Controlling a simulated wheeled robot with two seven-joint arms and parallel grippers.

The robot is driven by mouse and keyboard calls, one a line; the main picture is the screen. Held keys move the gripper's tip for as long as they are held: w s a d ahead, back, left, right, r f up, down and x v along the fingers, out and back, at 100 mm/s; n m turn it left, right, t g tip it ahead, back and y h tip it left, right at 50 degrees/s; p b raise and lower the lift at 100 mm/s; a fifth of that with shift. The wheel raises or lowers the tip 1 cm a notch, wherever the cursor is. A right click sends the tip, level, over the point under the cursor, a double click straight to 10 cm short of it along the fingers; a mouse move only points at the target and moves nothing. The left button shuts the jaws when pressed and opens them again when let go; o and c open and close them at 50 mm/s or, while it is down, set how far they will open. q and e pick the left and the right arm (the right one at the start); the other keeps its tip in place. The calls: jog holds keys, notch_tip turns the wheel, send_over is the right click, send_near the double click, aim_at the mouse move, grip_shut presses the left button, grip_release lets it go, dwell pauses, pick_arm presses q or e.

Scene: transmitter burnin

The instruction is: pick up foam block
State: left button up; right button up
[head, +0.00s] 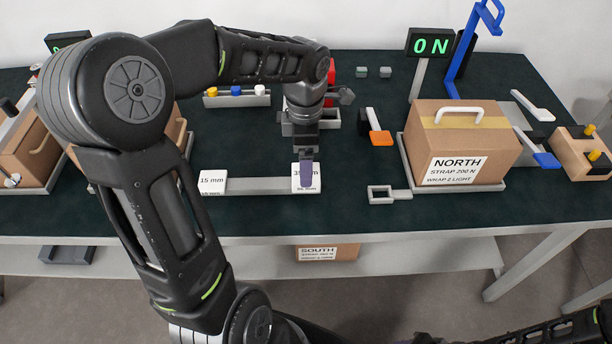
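My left gripper (305,154) points down over the right end of a grey labelled strip (258,185). A narrow purple-blue piece (306,175) shows directly below its fingers, in front of the "35 mm" label. This piece may be the foam block, but I cannot tell for sure. I cannot tell whether the fingers are closed on it or apart from it, or whether it touches the strip. My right forearm shows at the lower right; its gripper is out of view.
A "NORTH" carton (462,138) stands on a grey tray at the right. A lit "ON" display (430,46) stands behind it. An orange-ended tool (380,138) and small grey-green blocks (361,72) lie between. My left arm hides much of the table's left side.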

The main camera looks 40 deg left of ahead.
pick_arm(q)
notch_tip(320, 180, down, 5)
jog(key=shift+d+f+p, duration=0.1)
jog(key=shift+p, duration=0.35)
jog(key=shift+c, duration=0.3)
jog(key=c, duration=1.4)
